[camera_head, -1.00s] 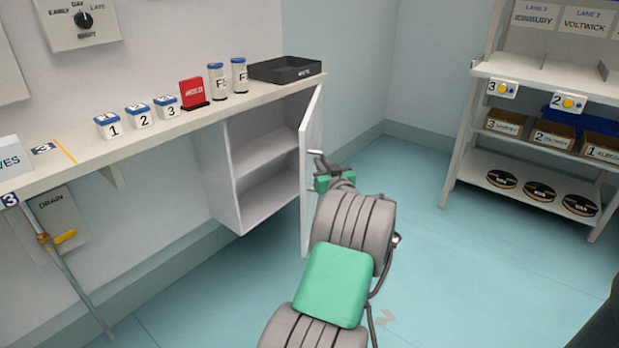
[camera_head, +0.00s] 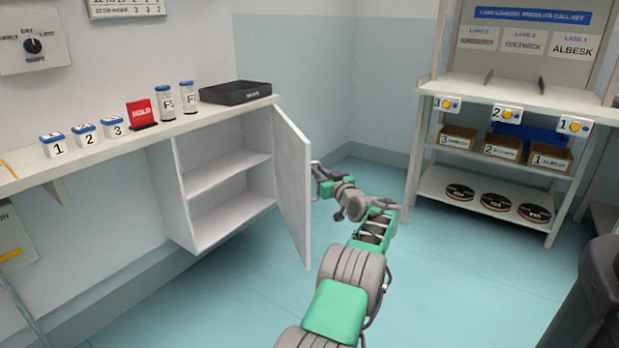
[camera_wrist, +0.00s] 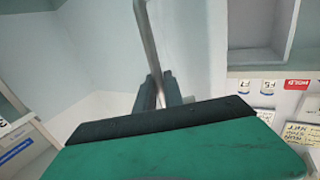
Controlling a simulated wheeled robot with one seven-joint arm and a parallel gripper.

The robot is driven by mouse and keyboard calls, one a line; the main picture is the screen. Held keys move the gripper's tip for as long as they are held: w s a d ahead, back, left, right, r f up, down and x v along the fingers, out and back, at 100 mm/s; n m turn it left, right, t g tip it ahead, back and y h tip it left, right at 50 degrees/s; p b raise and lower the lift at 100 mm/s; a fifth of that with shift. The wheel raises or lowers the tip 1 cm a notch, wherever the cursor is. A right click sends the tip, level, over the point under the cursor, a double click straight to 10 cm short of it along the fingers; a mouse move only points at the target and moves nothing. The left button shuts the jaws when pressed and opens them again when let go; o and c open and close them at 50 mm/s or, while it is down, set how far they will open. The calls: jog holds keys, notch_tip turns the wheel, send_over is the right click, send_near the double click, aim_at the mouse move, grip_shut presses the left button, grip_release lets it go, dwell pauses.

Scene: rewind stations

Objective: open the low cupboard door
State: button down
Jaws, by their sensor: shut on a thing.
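The low cupboard (camera_head: 180,200) under the counter stands open, and its shelf (camera_head: 225,172) and inside are bare. Its white door (camera_head: 292,185) is swung well out toward the right, standing apart from the cupboard front at its free edge. My gripper (camera_head: 318,182) is at the outer face of the door, by its handle. In the wrist view my two dark fingertips (camera_wrist: 157,90) are shut on the grey bar handle (camera_wrist: 147,35). The fingers' exact contact is small and partly hidden in the head view.
The counter (camera_head: 205,122) above holds a black tray (camera_head: 235,92), two jars, a red sign (camera_head: 141,113) and numbered boxes. A shelf rack (camera_head: 490,190) with bins and spools stands at the right. The blue floor between is clear.

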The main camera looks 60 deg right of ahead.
jog(key=shift+s+d+n+t+y, duration=0.3)
jog(key=shift+s+d, duration=0.1)
jog(key=shift+d, duration=0.15)
jog(key=c, duration=1.6)
grip_release()
jog(key=shift+w, duration=0.15)
jog(key=shift+o, duration=0.7)
jog(key=shift+s, duration=0.2)
jog(key=p+v, duration=0.2)
jog(key=v, duration=0.5)
jog(key=shift+s+a, duration=0.2)
jog(key=shift+s, duration=0.15)
